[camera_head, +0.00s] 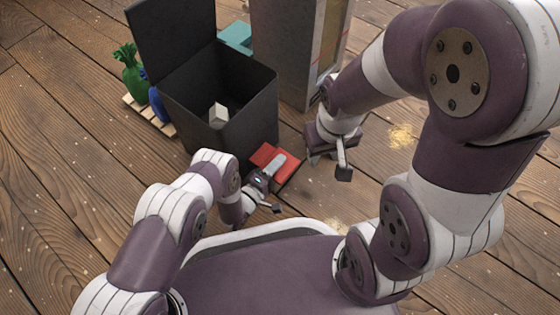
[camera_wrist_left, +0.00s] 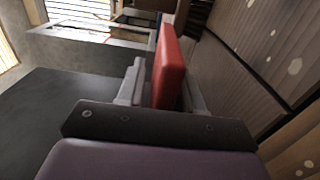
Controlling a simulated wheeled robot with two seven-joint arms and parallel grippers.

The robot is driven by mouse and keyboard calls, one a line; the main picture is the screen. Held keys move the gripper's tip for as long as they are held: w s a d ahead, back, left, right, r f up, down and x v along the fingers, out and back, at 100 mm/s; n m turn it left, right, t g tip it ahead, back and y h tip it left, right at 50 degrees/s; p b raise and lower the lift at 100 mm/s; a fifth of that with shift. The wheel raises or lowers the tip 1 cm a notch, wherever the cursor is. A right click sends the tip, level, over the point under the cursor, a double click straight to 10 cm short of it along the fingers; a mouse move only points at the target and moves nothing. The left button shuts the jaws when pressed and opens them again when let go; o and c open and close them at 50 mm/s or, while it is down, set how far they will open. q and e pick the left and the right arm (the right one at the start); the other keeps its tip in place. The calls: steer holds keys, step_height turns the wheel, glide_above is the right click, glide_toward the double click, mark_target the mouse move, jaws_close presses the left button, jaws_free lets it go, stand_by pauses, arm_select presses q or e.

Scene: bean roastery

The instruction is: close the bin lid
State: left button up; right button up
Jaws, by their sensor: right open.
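The dark grey bin (camera_head: 246,103) stands open in the head view, with a small pale block (camera_head: 218,113) inside. Its lid (camera_head: 172,38) is raised upright at the back left. A flat red piece (camera_head: 287,172) lies low at the bin's front. My left gripper (camera_head: 272,170) is at this red piece, one light finger overlapping it. In the left wrist view the red piece (camera_wrist_left: 168,72) stands between the two fingers; whether they grip it I cannot tell. My right gripper (camera_head: 328,160) is open and empty, right of the bin's front, above the floor.
Green (camera_head: 132,72) and blue (camera_head: 157,101) sacks stand on a small pallet (camera_head: 150,117) left of the bin. A tall grey cabinet (camera_head: 285,45) is behind it at the right, with a teal object (camera_head: 236,36) nearby. The plank floor at left is free.

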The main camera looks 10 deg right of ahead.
arm_select(q)
jaws_close()
steer(key=shift+f+m+b, duration=0.4)
steer(key=shift+f, duration=0.2)
steer(key=shift+r, duration=0.1)
steer(key=shift+o, duration=1.3)
jaws_free()
